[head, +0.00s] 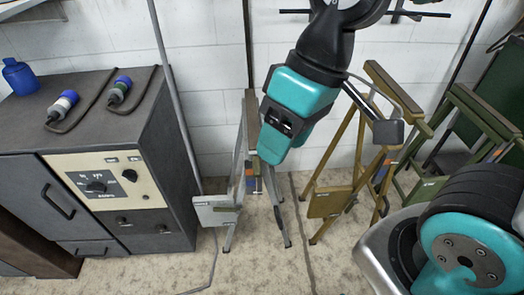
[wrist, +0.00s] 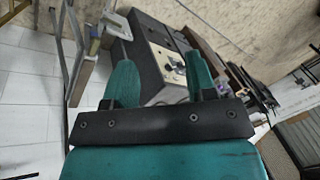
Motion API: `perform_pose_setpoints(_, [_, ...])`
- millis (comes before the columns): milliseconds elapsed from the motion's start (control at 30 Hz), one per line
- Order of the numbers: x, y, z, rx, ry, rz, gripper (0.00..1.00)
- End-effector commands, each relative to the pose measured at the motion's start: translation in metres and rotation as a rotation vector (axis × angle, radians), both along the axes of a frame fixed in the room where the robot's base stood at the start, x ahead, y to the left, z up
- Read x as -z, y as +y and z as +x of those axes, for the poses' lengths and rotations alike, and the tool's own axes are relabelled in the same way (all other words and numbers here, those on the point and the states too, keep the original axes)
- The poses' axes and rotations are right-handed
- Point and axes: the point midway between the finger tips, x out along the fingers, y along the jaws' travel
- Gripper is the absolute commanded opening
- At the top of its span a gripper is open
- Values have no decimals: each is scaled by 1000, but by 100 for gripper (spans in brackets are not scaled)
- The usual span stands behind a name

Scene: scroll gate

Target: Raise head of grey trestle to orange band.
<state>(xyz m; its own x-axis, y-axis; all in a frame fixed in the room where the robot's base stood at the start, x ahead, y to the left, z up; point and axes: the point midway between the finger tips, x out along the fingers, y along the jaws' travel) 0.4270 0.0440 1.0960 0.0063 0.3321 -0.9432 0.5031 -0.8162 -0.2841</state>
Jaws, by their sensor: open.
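The grey trestle (head: 216,209) stands on the floor in the middle of the head view, right of the dark cabinet. Its splayed legs and a pale plate low on its left show. Grey legs, probably this trestle's, show at upper left in the wrist view (wrist: 75,45). My gripper (wrist: 162,80) is open, its two teal fingers apart with nothing held between them. In the head view its fingertips are not clear.
A dark cabinet (head: 165,225) with a cream control panel (head: 108,180) stands left, with a blue jug (head: 19,76) and two plugs on top. An ochre trestle (head: 329,203) and a green trestle (head: 485,120) stand right. A white block wall is close behind.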

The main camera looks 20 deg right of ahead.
Motion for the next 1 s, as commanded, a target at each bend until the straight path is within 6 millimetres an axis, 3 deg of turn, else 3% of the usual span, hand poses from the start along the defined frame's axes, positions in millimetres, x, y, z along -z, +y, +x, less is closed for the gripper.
perform_pose_setpoints(167, [19,-8,83,269,82,-93,51])
perform_pose_setpoints(300, [55,-22,147,507,125,-181,51])
perform_pose_setpoints(433, [92,-34,189,680,144,-251,51])
perform_pose_setpoints(633, [127,-45,218,819,149,-310,51])
perform_pose_setpoints(833, [150,-46,221,835,151,-319,51])
perform_pose_setpoints(1000, [185,-46,220,832,154,-320,51])
